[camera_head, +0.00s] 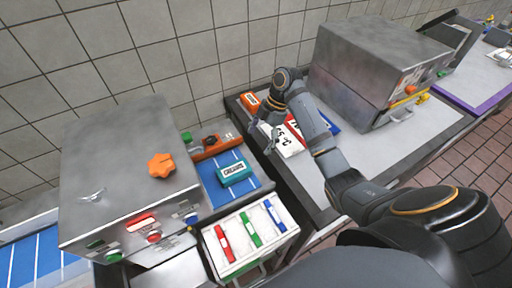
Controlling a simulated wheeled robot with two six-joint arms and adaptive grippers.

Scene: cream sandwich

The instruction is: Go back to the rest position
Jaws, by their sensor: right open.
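My right gripper (269,138) is at the end of my right arm, which comes in from the lower right and reaches over the grey counter. It is open. It is close to a white box (289,145) with dark lettering, but I cannot tell whether they touch. Nothing is clearly seen between its fingers. My left gripper is not in view.
Red and blue boxes are partly hidden behind my arm; an orange box (250,102) lies nearby. A teal cream box (236,174) sits on a blue belt. Grey machines stand left (125,180) and right (380,60). A white panel (238,255) has coloured handles.

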